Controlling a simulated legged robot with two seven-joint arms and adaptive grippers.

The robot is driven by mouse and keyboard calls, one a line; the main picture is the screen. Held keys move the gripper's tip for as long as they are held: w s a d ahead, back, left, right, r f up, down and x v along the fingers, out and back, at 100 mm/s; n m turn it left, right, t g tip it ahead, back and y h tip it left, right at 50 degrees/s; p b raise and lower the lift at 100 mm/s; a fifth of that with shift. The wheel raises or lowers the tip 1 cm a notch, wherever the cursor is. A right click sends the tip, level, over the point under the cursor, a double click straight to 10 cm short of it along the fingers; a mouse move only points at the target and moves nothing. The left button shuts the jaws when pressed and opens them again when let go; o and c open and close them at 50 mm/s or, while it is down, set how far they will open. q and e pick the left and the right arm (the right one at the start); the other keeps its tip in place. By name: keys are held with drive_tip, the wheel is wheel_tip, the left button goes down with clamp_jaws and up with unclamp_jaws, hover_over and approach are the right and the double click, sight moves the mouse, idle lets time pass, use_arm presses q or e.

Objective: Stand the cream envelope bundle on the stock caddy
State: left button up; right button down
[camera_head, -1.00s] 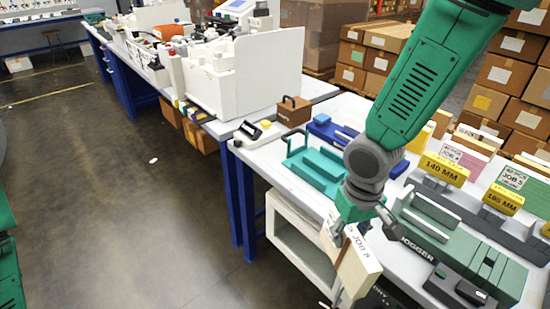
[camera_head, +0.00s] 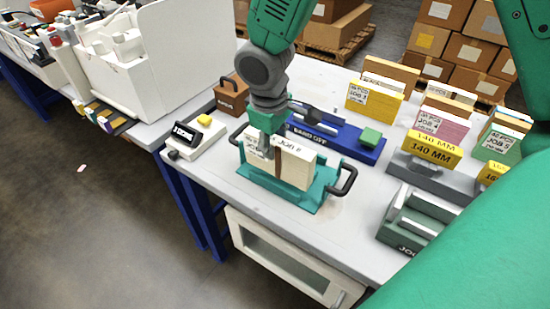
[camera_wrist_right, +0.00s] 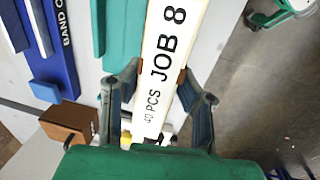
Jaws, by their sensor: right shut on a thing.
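The cream envelope bundle (camera_head: 298,168), with a brown band and a "JOB 8" label on its top edge, stands upright at the teal stock caddy (camera_head: 318,198). Its lower edge is at the caddy's base, but I cannot tell whether it touches. My right gripper (camera_head: 270,150) is shut on the bundle's left part from above. In the right wrist view the gripper (camera_wrist_right: 158,88) has a finger on each side of the bundle (camera_wrist_right: 165,45), and part of the teal caddy (camera_wrist_right: 122,35) shows beside it. My left gripper is not in view.
The blue banding device (camera_head: 335,140) lies just behind the caddy. A white device with a dark display (camera_head: 190,138) and a brown box (camera_head: 231,95) stand left. The green jogger (camera_head: 415,218) and labelled stock stacks (camera_head: 375,102) are right. Some bare table lies in front of the jogger.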

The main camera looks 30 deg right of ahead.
sight(276, 157)
drive_tip(key=shift+a+f, duration=0.1)
drive_tip(key=shift+f, duration=0.2)
wheel_tip(276, 157, down, 3)
drive_tip(key=shift+s+f+b, duration=0.1)
drive_tip(key=shift+s+b, duration=0.05)
drive_tip(key=shift+b, duration=0.2)
drive_tip(key=shift+d, duration=0.4)
drive_tip(key=c, duration=1.2)
unclamp_jaws()
drive_tip(key=shift+a, duration=0.15)
drive_tip(key=shift+a, duration=0.1)
drive_tip(key=shift+a+r, duration=0.1)
drive_tip(key=shift+r, duration=0.1)
drive_tip(key=r, duration=0.3)
drive_tip(key=r+p, duration=0.1)
drive_tip(key=r, duration=0.2)
drive_tip(key=r+p, duration=0.1)
drive_tip(key=r, duration=0.3)
drive_tip(key=shift+s+a+r, duration=0.1)
drive_tip(key=shift+s+a, duration=0.2)
drive_tip(key=shift+a, duration=0.05)
drive_tip(key=shift+a+r, duration=0.25)
drive_tip(key=shift+r, duration=0.45)
